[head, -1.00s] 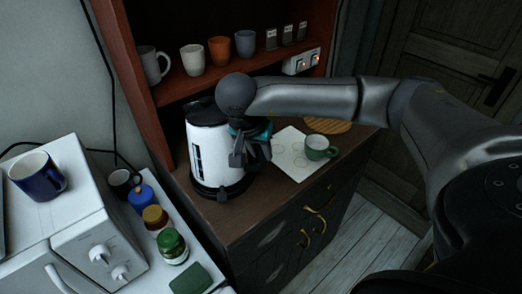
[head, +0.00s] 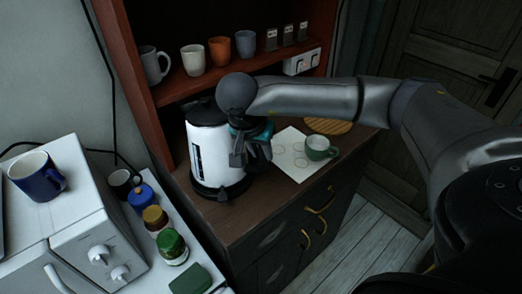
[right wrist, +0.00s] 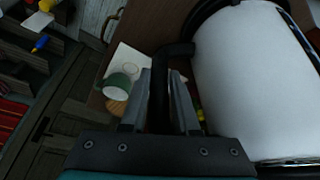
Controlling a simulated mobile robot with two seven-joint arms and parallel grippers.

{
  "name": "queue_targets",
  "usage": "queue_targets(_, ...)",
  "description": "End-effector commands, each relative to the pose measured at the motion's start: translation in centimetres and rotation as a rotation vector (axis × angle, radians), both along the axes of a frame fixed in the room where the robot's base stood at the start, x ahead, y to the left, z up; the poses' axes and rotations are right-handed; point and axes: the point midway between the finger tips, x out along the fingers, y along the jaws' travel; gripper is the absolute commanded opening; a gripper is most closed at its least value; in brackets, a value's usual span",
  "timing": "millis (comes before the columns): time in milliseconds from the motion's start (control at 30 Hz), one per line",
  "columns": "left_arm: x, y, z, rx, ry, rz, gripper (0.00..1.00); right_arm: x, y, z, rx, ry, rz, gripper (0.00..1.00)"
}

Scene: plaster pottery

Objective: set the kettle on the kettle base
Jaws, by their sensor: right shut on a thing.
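The white kettle (head: 207,147) with a black lid stands upright at the left end of the dark wooden cabinet top. The black kettle base (head: 222,191) shows directly under it; the kettle appears to sit on it, but I cannot tell if it is fully seated. My right gripper (head: 249,154) is shut on the kettle's black handle, on the kettle's right side. In the right wrist view the handle (right wrist: 159,100) runs between the fingers and the white kettle body (right wrist: 250,75) fills the right. My left gripper is not in view.
A green mug (head: 320,147) stands on a white sheet (head: 288,165) right of the kettle, near a round wooden board (head: 330,126). Jars (head: 172,246) and a white appliance (head: 75,215) stand at left.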

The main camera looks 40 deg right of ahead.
Motion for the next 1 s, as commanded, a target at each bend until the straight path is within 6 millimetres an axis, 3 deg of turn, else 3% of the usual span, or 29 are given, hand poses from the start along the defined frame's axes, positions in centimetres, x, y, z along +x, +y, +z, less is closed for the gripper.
queue_targets(700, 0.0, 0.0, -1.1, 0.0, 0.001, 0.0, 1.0, 0.3, 0.0, -0.9, 0.002, -0.012, -0.002, 0.0)
queue_targets(733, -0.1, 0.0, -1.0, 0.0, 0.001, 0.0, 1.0, 0.3, 0.0, -0.9, 0.002, -0.012, -0.002, 0.31)
queue_targets(833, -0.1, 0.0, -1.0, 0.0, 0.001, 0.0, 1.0, 0.2, 0.0, -0.9, 0.001, -0.009, -0.001, 0.41)
queue_targets(1000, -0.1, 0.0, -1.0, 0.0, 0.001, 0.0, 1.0, 0.1, 0.0, -1.0, 0.001, -0.005, 0.0, 0.41)
